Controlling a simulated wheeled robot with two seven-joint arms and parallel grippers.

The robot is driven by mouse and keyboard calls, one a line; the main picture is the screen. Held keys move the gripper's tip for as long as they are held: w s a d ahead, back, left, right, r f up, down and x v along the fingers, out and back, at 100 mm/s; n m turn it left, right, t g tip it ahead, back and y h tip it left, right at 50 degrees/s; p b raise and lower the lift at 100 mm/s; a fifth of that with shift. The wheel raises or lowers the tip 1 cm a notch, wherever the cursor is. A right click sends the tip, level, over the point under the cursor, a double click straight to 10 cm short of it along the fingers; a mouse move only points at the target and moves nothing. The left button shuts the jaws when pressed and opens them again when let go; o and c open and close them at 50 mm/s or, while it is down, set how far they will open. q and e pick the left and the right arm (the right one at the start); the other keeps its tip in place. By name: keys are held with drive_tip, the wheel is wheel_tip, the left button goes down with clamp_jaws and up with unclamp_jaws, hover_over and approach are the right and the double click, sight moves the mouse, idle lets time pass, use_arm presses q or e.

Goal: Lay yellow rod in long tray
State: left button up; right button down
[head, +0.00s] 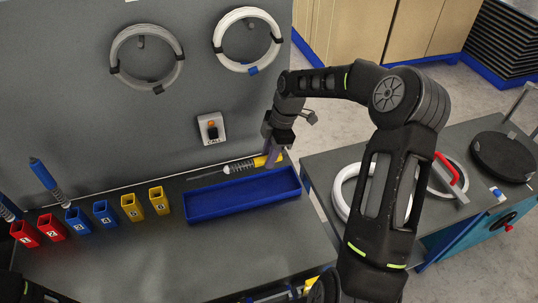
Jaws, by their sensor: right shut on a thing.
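The yellow rod (262,161) has a yellow end, a spring section and a thin dark tip pointing left. It is held roughly level, just behind or over the back edge of the long blue tray (243,208); the view does not tell whether it touches anything. My right gripper (273,160) points down and is shut on the rod's yellow end, near the tray's right end. The tray's visible floor is empty. My left gripper is not in view.
A grey panel with coiled hoses (248,68) and a switch box (212,127) rises behind. A second bench (320,165) stands to the right.

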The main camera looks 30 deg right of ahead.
drive_tip(key=shift+f+b, duration=3)
drive_tip(key=shift+f, duration=1.55)
drive_tip(key=c, duration=1.1)
unclamp_jaws()
drive_tip(key=shift+r, duration=0.1)
drive_tip(key=shift+w+r, duration=0.1)
drive_tip(key=shift+r, duration=0.05)
